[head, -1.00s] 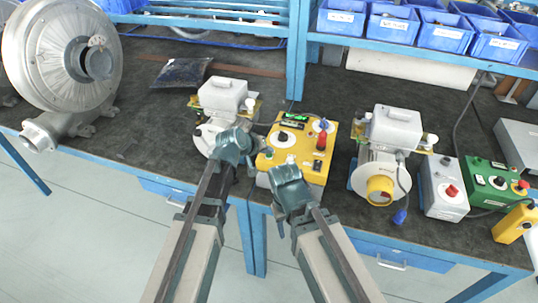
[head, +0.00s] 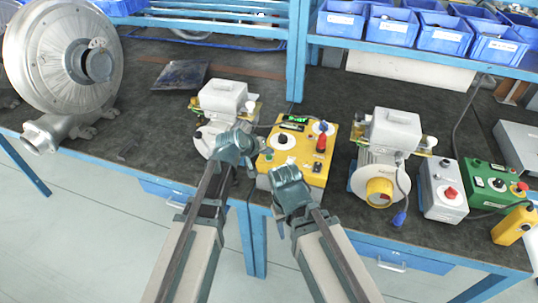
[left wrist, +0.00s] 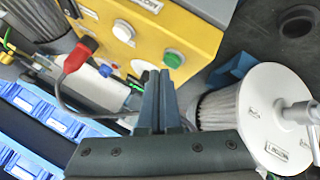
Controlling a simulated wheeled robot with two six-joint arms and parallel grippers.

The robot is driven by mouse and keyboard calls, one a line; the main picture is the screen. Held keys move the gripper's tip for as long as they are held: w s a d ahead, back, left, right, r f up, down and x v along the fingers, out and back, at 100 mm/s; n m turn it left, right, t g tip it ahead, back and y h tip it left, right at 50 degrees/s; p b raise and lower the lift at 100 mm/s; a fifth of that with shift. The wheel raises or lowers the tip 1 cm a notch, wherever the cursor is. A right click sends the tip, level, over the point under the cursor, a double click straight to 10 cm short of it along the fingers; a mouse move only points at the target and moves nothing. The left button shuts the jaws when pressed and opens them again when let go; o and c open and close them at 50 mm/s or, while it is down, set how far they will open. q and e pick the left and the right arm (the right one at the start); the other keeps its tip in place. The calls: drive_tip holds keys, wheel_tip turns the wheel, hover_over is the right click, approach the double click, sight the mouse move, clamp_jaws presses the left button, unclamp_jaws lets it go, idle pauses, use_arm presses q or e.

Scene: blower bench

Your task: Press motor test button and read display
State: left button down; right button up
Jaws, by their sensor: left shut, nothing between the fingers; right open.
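The yellow test box (head: 309,169) stands at the bench's front edge, between two motor units. Its small display (head: 295,121) is lit green; the characters are too small to read. A green button (head: 268,153) sits on its left front; it also shows in the left wrist view (left wrist: 173,59). My left gripper (head: 252,163) is shut and empty just left of the box, its tips close to the green button. In the left wrist view the shut fingers (left wrist: 160,78) point towards that button; contact cannot be told. My right gripper (head: 284,176) is open in front of the box.
A motor unit (head: 222,96) stands left of the box, close to my left gripper, and another (head: 396,130) stands right. A red plug (head: 321,142) rises from the box. A large grey blower (head: 62,60) and blue bins (head: 443,38) lie farther off.

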sight(268, 162)
use_arm(q)
drive_tip(key=shift+r, duration=0.3)
wheel_tip(268, 162, up, 5)
drive_tip(key=p, duration=0.5)
idle(0.8)
drive_tip(key=s+a+f+m+g+y, duration=0.2)
drive_tip(key=s, duration=0.6)
drive_tip(key=s+a+f+m+g+y, duration=0.1)
drive_tip(key=s+f+g+y, duration=0.1)
drive_tip(key=s, duration=0.7)
drive_tip(key=s+a+f+m+g+y, duration=0.2)
drive_tip(key=s+g, duration=0.1)
drive_tip(key=s, duration=0.5)
drive_tip(key=shift+s+a+f+m+g+y, duration=0.3)
drive_tip(key=shift+s+g+y, duration=0.05)
drive_tip(key=shift+g+y, duration=0.05)
drive_tip(key=c, duration=1.6)
unclamp_jaws()
idle(0.7)
